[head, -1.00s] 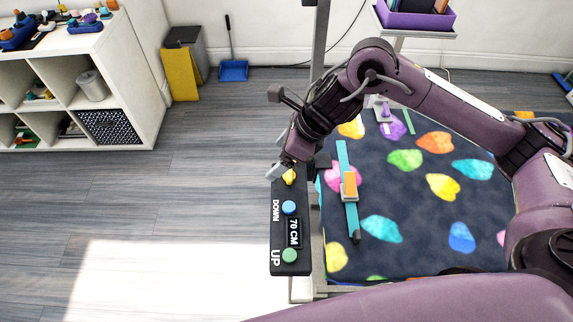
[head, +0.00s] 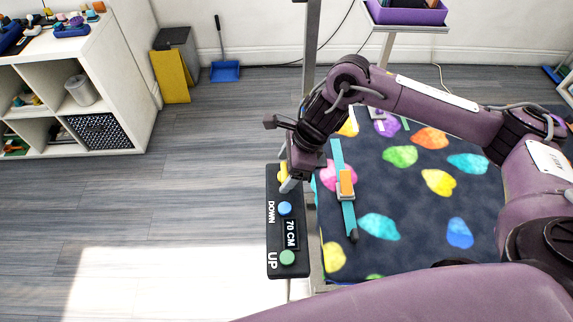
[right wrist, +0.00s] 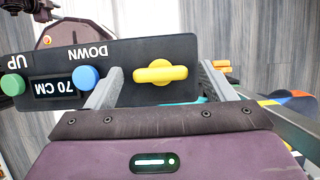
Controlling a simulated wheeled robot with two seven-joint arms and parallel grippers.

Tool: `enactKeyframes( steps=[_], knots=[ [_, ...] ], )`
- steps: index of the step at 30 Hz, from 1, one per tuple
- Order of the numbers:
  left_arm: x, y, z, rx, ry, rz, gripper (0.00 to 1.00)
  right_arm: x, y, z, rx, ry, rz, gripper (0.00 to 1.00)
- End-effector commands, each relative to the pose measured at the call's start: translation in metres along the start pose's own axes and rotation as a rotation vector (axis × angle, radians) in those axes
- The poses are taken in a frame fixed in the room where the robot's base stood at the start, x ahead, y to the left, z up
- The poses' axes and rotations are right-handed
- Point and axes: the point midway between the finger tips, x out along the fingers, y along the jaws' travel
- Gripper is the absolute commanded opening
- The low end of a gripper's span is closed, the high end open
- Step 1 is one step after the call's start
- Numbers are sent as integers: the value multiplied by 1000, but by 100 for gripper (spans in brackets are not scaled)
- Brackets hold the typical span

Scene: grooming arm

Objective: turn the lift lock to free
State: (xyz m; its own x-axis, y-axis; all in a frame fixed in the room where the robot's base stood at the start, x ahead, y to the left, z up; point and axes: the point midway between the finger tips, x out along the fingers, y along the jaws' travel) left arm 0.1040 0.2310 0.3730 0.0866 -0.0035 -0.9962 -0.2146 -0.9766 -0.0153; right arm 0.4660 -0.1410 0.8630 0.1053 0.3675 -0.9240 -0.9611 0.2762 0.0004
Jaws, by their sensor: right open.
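The lift lock is a yellow knob (right wrist: 161,73) at the end of the black control panel (right wrist: 135,101), beyond the blue DOWN button. In the right wrist view its long bar lies along the panel's length. My right gripper (right wrist: 158,80) is open, with one grey finger on each side of the knob, and the fingers do not appear to touch it. In the head view the right gripper (head: 287,180) is over the far end of the panel and partly hides the yellow knob (head: 283,172). My left gripper is not in view.
The panel has a blue button (head: 285,208), a display reading 70 CM (head: 291,233) and a green button (head: 288,257). A dark mat (head: 400,220) with coloured spots lies right of it. A white shelf (head: 120,60) stands at the left. The floor left of the panel is clear.

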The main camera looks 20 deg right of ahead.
Motion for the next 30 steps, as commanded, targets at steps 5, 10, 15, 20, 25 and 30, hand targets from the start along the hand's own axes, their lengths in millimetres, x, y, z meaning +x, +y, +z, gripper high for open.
enactKeyframes(
  steps=[5, 10, 15, 20, 25, 30],
  knots=[
    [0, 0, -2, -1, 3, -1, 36, 0, 0, 0, 0, 0, 0, 72],
    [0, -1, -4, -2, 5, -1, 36, 0, 0, 0, 0, 0, 0, 50],
    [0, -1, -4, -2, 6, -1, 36, 0, 0, 0, 0, 0, 0, 32],
    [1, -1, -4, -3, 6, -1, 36, 0, 0, 0, 9, 0, -4, 32],
    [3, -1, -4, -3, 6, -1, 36, 0, 1, 0, 53, 0, -23, 32],
    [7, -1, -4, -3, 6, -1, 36, 1, 1, -1, 148, -1, -62, 32]
  ],
)
